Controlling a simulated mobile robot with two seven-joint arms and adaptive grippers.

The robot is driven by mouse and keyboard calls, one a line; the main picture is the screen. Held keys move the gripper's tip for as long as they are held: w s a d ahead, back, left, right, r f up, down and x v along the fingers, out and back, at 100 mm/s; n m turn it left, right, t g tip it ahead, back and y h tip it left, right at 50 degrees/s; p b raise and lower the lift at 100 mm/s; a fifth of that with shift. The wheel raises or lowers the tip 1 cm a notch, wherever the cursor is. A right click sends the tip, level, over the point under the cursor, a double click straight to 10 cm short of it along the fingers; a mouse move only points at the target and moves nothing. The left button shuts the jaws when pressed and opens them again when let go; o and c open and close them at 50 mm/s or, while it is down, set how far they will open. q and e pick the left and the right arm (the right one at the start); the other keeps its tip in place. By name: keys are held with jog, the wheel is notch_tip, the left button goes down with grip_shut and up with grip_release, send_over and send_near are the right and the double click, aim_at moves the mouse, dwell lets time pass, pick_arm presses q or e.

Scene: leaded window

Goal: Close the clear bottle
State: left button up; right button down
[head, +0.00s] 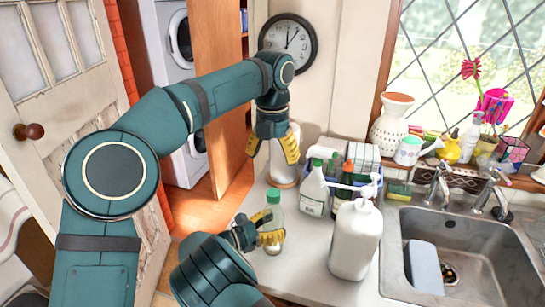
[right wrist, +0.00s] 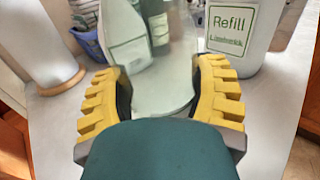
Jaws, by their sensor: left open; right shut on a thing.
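The clear bottle (head: 277,217) stands upright at the left end of the counter. A green cap (head: 273,195) sits at its top; I cannot tell how tightly it is on. My right gripper (head: 270,239) is shut on the lower part of the bottle. In the right wrist view the clear bottle (right wrist: 160,92) is between the yellow fingers, and its top is out of frame. My left gripper (head: 272,150) is open and empty, pointing down above the cap, with a gap between them.
A paper roll on a stand (head: 284,165) is behind my left gripper. A spray bottle (head: 313,190) in a caddy and a large white pump bottle (head: 355,240) stand to the right. The sink (head: 480,225) lies beyond. The counter's left edge is close.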

aim_at(264, 229)
grip_release()
jog(key=shift+v, duration=3.75)
